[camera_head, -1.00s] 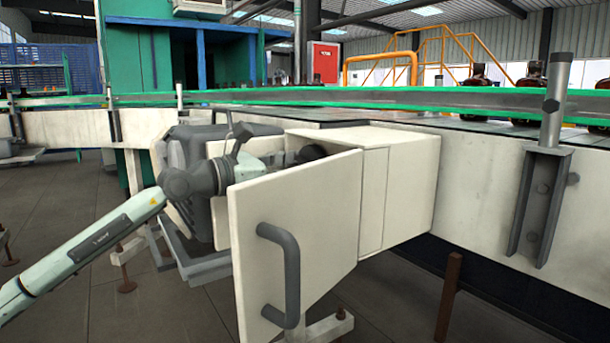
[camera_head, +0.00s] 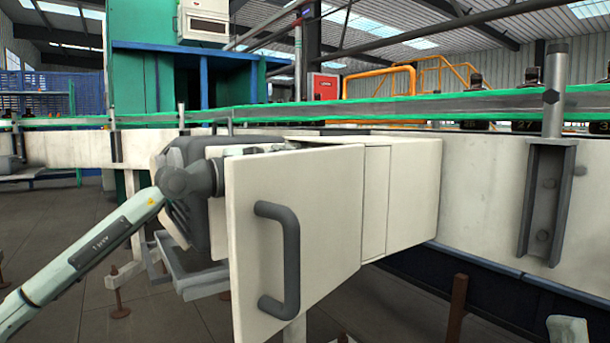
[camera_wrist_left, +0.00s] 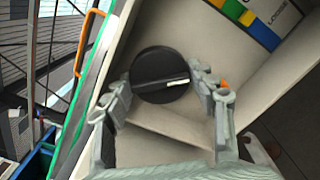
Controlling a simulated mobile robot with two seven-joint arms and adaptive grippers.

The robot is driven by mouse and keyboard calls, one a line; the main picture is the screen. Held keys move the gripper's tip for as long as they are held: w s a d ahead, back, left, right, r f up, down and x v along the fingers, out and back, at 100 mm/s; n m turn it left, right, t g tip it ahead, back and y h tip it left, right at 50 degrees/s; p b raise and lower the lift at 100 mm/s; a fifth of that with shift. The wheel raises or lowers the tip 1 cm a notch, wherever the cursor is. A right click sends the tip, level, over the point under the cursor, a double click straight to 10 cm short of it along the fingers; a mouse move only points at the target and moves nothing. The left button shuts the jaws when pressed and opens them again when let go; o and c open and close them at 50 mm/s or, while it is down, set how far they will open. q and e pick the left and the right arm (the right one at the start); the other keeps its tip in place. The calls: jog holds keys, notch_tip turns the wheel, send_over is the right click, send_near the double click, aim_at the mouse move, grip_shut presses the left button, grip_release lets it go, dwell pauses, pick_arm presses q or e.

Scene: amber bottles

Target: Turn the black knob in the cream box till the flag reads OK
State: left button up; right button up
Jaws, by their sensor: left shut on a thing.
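The cream box (camera_head: 402,190) stands at the conveyor's side with its door (camera_head: 325,220) swung open. In the left wrist view, the black knob (camera_wrist_left: 158,68) sits inside the cream box (camera_wrist_left: 165,125). A white pointer line on the knob points right in that picture. My left gripper (camera_wrist_left: 165,88) is shut on the knob, one finger on each side. A coloured label strip (camera_wrist_left: 247,16) with green, yellow and blue bands is partly in view; its lettering is cut off, and I cannot make out a flag reading OK. In the head view the door hides the knob and my left fingers.
The door's grey handle (camera_head: 290,262) juts toward me. A grey motor-like housing (camera_head: 188,165) stands close behind my left wrist. A steel post on a bracket (camera_head: 548,200) rises to the right. Amber bottles (camera_head: 525,120) stand behind the green rail (camera_head: 400,107).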

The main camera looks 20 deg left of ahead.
dwell(0.5)
pick_arm(q)
jog(key=o, duration=0.9)
jog(key=v, duration=1.2)
